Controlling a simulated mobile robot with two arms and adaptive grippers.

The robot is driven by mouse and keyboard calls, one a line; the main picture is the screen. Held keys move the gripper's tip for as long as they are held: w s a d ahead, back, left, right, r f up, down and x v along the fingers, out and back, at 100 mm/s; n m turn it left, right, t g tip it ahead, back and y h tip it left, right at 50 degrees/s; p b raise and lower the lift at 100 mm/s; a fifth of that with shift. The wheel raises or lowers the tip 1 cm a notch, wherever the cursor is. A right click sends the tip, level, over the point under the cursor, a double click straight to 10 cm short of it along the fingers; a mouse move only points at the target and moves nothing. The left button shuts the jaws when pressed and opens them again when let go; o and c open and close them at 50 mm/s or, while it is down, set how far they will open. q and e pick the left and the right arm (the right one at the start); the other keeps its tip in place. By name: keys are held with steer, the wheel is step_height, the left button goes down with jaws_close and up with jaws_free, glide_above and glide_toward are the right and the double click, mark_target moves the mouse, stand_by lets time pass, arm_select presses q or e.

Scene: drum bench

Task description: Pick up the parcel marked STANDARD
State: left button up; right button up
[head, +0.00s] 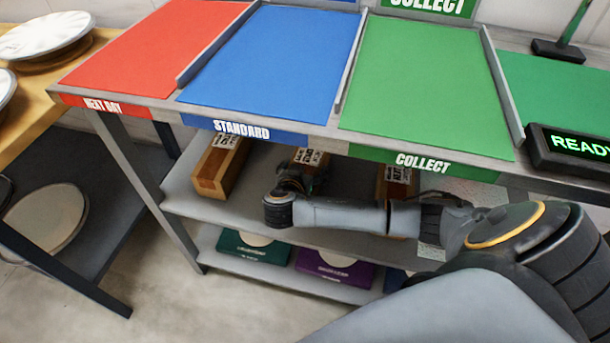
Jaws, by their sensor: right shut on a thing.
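Three brown box parcels are on the shelf under the sorting bench: a left parcel (209,173), a middle parcel (310,158) and a right parcel (396,185). Each has a black-and-white label on top, too small to read here, so I cannot tell which is marked STANDARD. My right gripper (300,177) reaches in under the bench top and is shut on the middle parcel. The gripper hides much of that parcel, and I cannot tell whether it still touches the shelf. My arm partly covers the right parcel. My left gripper is out of view.
The bench top has empty red NEXT DAY (150,50), blue STANDARD (275,55) and green COLLECT (425,80) bays with raised dividers. Its front edge overhangs the shelf (178,195). Flat boxes (255,248) lie on the lower shelf. A READY display (575,145) stands at right.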

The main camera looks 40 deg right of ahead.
steer(key=shift+c, duration=0.6)
steer(key=shift+r, duration=0.1)
